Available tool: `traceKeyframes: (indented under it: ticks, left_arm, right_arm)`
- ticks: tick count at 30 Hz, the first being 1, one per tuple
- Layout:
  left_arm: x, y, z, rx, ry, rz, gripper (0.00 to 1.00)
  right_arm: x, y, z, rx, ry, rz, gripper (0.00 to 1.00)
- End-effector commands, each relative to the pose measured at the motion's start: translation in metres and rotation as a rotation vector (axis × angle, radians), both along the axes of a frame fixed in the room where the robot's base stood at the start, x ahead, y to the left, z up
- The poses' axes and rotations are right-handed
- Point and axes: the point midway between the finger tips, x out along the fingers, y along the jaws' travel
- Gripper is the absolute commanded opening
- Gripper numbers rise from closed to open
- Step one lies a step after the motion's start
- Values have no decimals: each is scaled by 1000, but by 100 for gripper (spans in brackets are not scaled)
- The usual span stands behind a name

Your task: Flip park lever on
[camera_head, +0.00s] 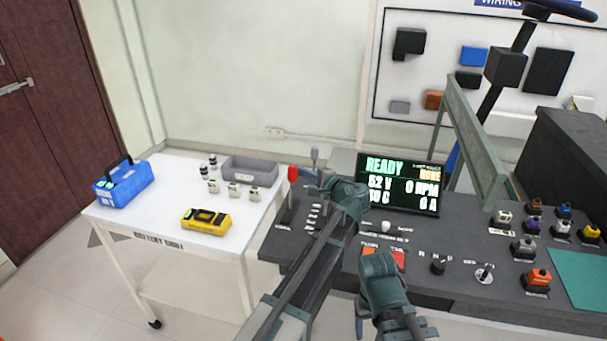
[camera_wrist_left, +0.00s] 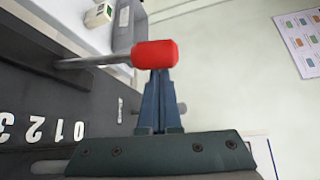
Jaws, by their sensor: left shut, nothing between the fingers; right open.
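A lever with a red knob (camera_head: 293,173) stands on the left end of the dark console, its thin metal shaft rising from a slot. In the left wrist view the red knob (camera_wrist_left: 155,54) fills the upper middle, with its shaft running left. My left gripper (camera_head: 311,181) is shut and empty just right of the knob. Its fingertips (camera_wrist_left: 159,72) are at the knob's edge; I cannot tell whether they touch. A second lever with a grey knob (camera_head: 315,154) stands behind. My right gripper (camera_head: 379,268) is low over the console's front; its fingers are mostly hidden.
The console (camera_head: 330,262) carries a lit display (camera_head: 402,182) reading READY, red buttons (camera_head: 397,259), knobs and several connectors. A white cart (camera_head: 165,218) on the left holds a blue toolbox (camera_head: 124,184), a yellow meter (camera_head: 206,219) and a grey bin (camera_head: 250,171).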

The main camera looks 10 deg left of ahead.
Motion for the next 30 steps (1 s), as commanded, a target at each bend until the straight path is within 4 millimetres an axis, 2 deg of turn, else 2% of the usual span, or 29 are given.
traceKeyframes:
  ticks: [17, 30]
  left_arm:
    - [-18, 1, 3, -3, -127, 1, 0]
    - [-53, 3, 3, -13, -399, 2, 0]
  right_arm:
    - [0, 0, -14, 0, 0, 0, 66]
    - [0, 0, -50, 0, 0, 0, 66]
